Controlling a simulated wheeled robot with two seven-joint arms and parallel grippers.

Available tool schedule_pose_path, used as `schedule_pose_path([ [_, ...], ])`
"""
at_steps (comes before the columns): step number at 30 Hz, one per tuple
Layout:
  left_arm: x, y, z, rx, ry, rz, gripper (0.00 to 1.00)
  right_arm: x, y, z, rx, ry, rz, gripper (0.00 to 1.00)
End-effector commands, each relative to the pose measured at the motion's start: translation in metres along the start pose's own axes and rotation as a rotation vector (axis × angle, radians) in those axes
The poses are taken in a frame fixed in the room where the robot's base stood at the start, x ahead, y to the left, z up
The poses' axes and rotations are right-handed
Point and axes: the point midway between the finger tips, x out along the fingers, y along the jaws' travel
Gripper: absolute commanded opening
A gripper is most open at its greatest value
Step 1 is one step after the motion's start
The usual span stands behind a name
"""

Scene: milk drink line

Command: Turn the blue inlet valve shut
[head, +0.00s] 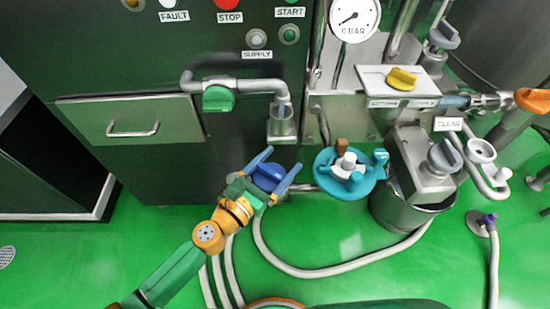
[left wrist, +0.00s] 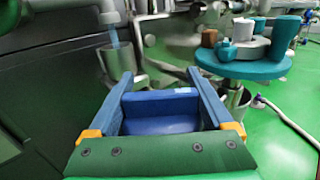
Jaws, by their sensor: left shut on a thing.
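The blue inlet valve handle (head: 267,177) is in the head view, low in front of the dark cabinet, at the top of a pale hose. My left gripper (head: 284,157) reaches it from the lower left, with one blue finger on each side of it. In the left wrist view the blue handle (left wrist: 162,106) lies between the two fingers of my left gripper (left wrist: 159,76), close to the palm. The gripper is shut on it. The handle's lower part and stem are hidden by the gripper. My right gripper is not in view.
A teal round stand (head: 335,190) with small items is just right of the gripper. A metal bucket (head: 395,212) stands beyond it. A steel cup (head: 281,125) under a spout pipe is above the fingertips. Pale hoses (head: 320,275) cross the green floor, which is clear at left.

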Motion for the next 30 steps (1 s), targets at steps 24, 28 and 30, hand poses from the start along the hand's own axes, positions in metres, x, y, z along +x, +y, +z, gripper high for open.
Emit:
schedule_pose_path([
  [24, -0.006, -0.019, -0.003, 0.003, -0.005, -0.71, 0.29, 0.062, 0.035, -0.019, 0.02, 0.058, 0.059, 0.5],
  [28, -0.008, -0.021, -0.002, 0.003, -0.006, -0.783, 0.29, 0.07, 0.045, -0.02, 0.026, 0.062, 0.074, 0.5],
  [30, -0.009, -0.022, -0.002, 0.002, -0.006, -0.813, 0.29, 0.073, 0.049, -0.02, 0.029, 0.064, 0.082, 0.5],
])
